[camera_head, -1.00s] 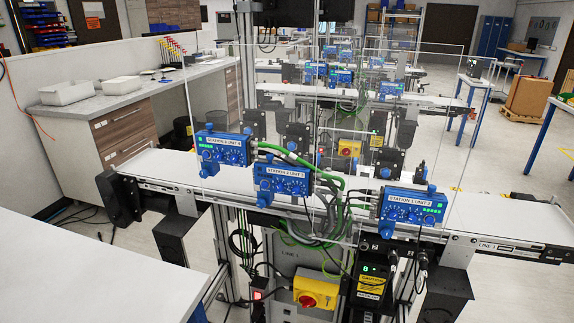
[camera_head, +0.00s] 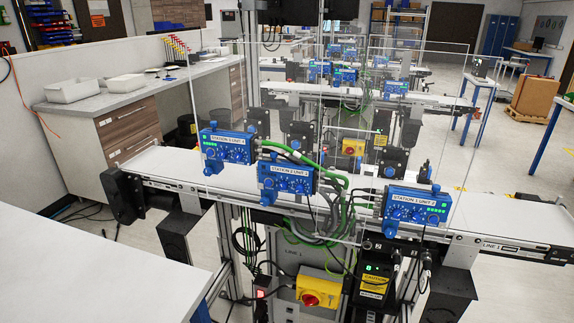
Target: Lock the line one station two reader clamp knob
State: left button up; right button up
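Three blue reader units are mounted along the front conveyor: a left unit (camera_head: 226,148), a middle unit (camera_head: 286,179) and a right unit (camera_head: 415,206). The middle label seems to read station 2; the unit numbers are too small to read surely. Blue knobs show under the units: a left knob (camera_head: 208,170), a middle knob (camera_head: 267,199) and a right knob (camera_head: 390,229). I cannot tell whether any knob is locked. The left and right units show green lights; I see none on the middle one. Neither of my grippers is in view.
The front conveyor (camera_head: 155,165) crosses the view, with clear panels (camera_head: 340,115) above it. Green and grey cables (camera_head: 335,185) hang between the units. A yellow box with a red switch (camera_head: 319,288) sits below. A bare white tabletop (camera_head: 100,270) fills the lower left.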

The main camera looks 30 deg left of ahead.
aim_at(264, 201)
jog(key=i+j+u, duration=0.1)
jog(key=u, duration=1.3)
